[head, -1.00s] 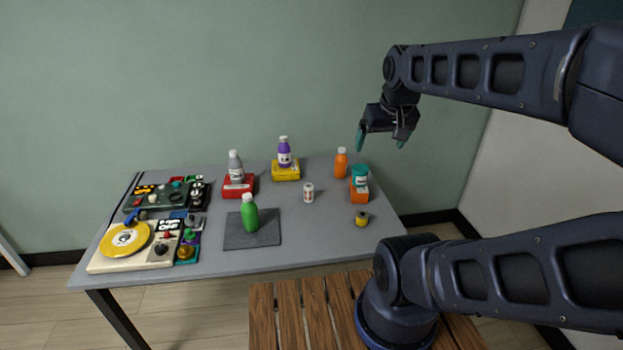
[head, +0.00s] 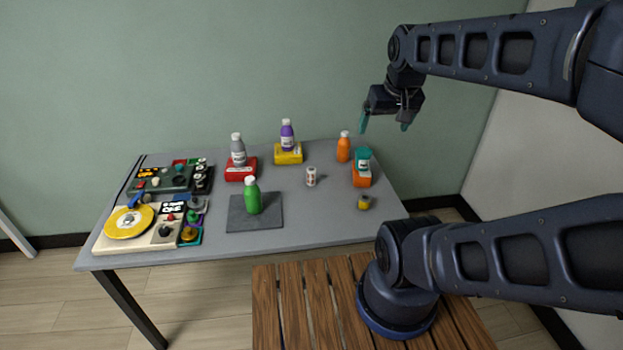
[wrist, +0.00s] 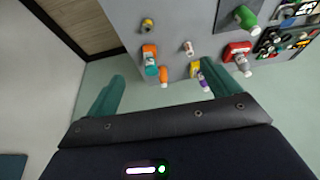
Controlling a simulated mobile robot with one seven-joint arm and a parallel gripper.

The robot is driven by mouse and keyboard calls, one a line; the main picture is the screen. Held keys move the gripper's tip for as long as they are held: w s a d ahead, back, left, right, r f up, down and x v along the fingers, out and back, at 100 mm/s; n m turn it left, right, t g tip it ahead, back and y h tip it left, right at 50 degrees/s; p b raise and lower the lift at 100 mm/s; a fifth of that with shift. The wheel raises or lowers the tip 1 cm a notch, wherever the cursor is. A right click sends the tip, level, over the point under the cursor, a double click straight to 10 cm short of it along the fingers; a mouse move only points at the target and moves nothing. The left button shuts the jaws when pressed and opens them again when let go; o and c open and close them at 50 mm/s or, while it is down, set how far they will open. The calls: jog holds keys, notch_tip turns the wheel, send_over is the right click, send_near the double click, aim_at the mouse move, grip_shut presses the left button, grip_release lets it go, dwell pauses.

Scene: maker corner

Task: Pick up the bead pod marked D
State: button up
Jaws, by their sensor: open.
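No letter D is readable in either view, so I cannot tell which item is the bead pod marked D. Small candidates on the grey table are a white pod with reddish marks (head: 311,176) near the middle right and a small yellow item (head: 364,203) near the right front. A teal-topped jar (head: 363,158) stands on an orange block (head: 361,178) at the right. My gripper (head: 384,125) is open and empty, high above the table's back right area. In the wrist view, my gripper's (wrist: 160,75) teal fingers are apart with nothing between them.
An orange bottle (head: 344,147) stands at the back right. Grey (head: 238,150) and purple (head: 288,135) bottles stand on red and yellow blocks. A green bottle (head: 252,197) stands on a dark mat (head: 270,220). Panels with knobs (head: 165,238) fill the left side.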

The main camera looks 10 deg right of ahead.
jog(key=shift+c, duration=0.2)
jog(key=c, duration=0.6)
